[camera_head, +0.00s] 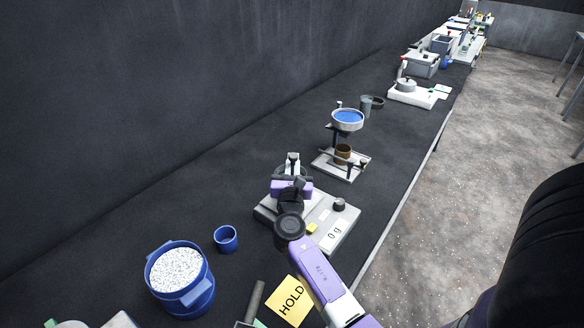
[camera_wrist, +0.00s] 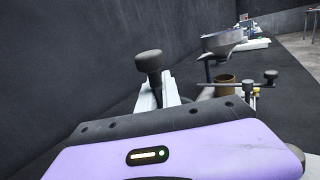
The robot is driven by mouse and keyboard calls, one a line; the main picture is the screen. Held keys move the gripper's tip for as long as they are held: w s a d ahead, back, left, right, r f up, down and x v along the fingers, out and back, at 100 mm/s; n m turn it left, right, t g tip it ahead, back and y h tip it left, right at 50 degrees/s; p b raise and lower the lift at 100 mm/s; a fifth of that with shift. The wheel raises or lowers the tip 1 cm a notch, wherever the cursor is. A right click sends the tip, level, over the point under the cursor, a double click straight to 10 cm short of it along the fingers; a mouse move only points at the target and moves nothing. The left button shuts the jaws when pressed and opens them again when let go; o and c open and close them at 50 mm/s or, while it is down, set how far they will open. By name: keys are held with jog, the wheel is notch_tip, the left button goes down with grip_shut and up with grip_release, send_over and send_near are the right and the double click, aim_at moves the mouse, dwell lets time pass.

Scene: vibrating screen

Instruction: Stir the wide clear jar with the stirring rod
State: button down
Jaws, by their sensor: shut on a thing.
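My gripper (camera_head: 292,163) is over the grey balance in the head view, its fingers pointing away from my arm. In the wrist view its pale fingers are shut on a black-knobbed thing (camera_wrist: 148,63), whose round head and short neck stick up. Its lower part is hidden behind my purple gripper body, so I cannot tell for sure that it is the stirring rod. A dark round rim (camera_head: 278,171) shows just behind the gripper; I cannot tell if this is the wide clear jar. No clear jar stands out elsewhere.
A blue tub of white grains (camera_head: 178,272), a blue cup (camera_head: 226,239), a grey rod-like handle (camera_head: 256,300) and a yellow HOLD card (camera_head: 291,299) lie nearer. A stand with a blue-filled pan (camera_head: 347,119) is beyond. The bench's right edge is close.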

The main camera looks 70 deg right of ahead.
jog(key=shift+r, duration=0.1)
dwell(0.3)
notch_tip(320, 180, up, 2)
jog(key=p, duration=0.2)
jog(key=shift+s+r+p, duration=0.1)
jog(key=shift+r+p, duration=0.15)
jog(key=shift+p, duration=0.1)
notch_tip(320, 180, up, 7)
jog(key=shift+s+a+f, duration=0.15)
jog(key=shift+s+a, duration=0.1)
dwell(0.6)
jog(key=shift+r, duration=2.5)
